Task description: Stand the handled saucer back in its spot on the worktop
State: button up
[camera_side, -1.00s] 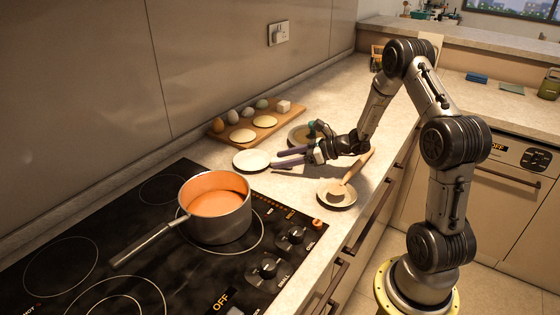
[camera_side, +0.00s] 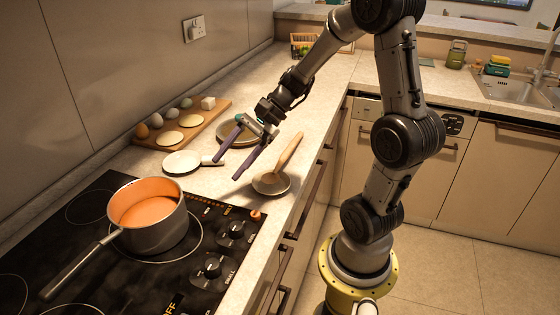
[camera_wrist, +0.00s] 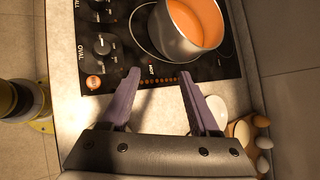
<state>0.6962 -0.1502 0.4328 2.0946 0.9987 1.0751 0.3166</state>
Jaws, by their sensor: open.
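The handled saucer is a pale, round, shallow dish (camera_side: 182,162) with a short light handle pointing right. It appears to lie flat on the worktop between the stove and the egg board. My gripper (camera_side: 227,169) is open, its two purple fingers spread and pointing down-left, with nothing seen between them. In the side view its left fingertip overlaps the handle's end; I cannot tell if they touch. In the wrist view, the open gripper (camera_wrist: 160,72) shows bare worktop and stove edge between its fingers. A pale dish, apparently the saucer (camera_wrist: 218,108), is partly hidden behind the right finger.
A brown dish (camera_side: 264,186) with a wooden handle lies right of my gripper. Another round dish (camera_side: 236,139) is partly hidden behind it. A wooden board (camera_side: 163,140) holds eggs, flat discs and a white cube. An orange-filled pot (camera_side: 148,235) stands on the stove.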

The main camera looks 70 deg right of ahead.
jog(key=s+a+r+n+h, duration=0.2)
jog(key=s+r+n+h, duration=0.1)
jog(key=s+n, duration=0.4)
jog(key=s+a+r+n+h, duration=0.2)
jog(key=s+n+h, duration=0.2)
jog(key=s+n, duration=0.3)
jog(key=n, duration=0.5)
jog(key=shift+s+a+r, duration=0.4)
